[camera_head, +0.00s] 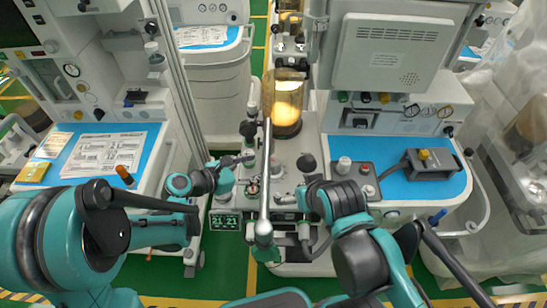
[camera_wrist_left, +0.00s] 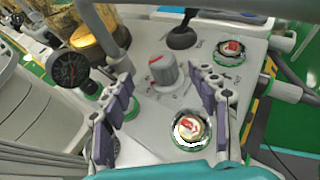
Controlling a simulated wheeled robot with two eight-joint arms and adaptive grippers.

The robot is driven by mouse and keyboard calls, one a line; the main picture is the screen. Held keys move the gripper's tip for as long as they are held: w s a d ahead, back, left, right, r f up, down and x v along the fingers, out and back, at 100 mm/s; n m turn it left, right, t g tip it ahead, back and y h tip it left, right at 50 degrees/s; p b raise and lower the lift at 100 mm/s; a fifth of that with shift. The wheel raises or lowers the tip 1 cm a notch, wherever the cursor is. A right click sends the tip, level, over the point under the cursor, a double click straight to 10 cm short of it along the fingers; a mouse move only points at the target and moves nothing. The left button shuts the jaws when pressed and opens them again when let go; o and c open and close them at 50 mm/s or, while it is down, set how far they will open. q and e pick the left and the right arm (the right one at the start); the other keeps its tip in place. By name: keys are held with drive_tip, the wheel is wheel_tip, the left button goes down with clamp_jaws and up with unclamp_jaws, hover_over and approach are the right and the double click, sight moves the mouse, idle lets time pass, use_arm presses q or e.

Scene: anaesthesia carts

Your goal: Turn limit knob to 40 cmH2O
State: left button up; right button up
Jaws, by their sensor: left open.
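A grey knob (camera_wrist_left: 165,74) with a red pointer mark stands on the light panel in the left wrist view. My left gripper (camera_wrist_left: 165,88) is open, with one finger on each side of this knob. The fingertips seem apart from the knob, with panel showing between. In the head view my left gripper (camera_head: 236,168) reaches in from the left over the machine's front panel (camera_head: 285,152), where it partly covers the small controls. My right arm comes in from the right beside the panel; its fingers are not clear. The scale around the knob is too small to read.
A dark round gauge (camera_wrist_left: 68,70) stands left of the knob. A black lever (camera_wrist_left: 183,36) is behind it. Two red-centred round fittings (camera_wrist_left: 190,129) sit nearby on the panel. An amber canister (camera_head: 287,105) and a silver upright rod (camera_head: 265,180) stand close to my left gripper.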

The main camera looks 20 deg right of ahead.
sight(274, 161)
use_arm(q)
drive_tip(key=shift+s+n, duration=0.15)
drive_tip(key=shift+n, duration=0.15)
drive_tip(key=shift+d+f+t, duration=0.1)
drive_tip(key=shift+d+t, duration=0.2)
drive_tip(key=b+x, duration=0.2)
drive_tip(key=x, duration=0.4)
drive_tip(key=shift+d+f, duration=0.1)
drive_tip(key=shift+w+d+f, duration=0.1)
drive_tip(key=shift+w+d, duration=0.2)
drive_tip(key=shift+d, duration=0.1)
drive_tip(key=c, duration=1.2)
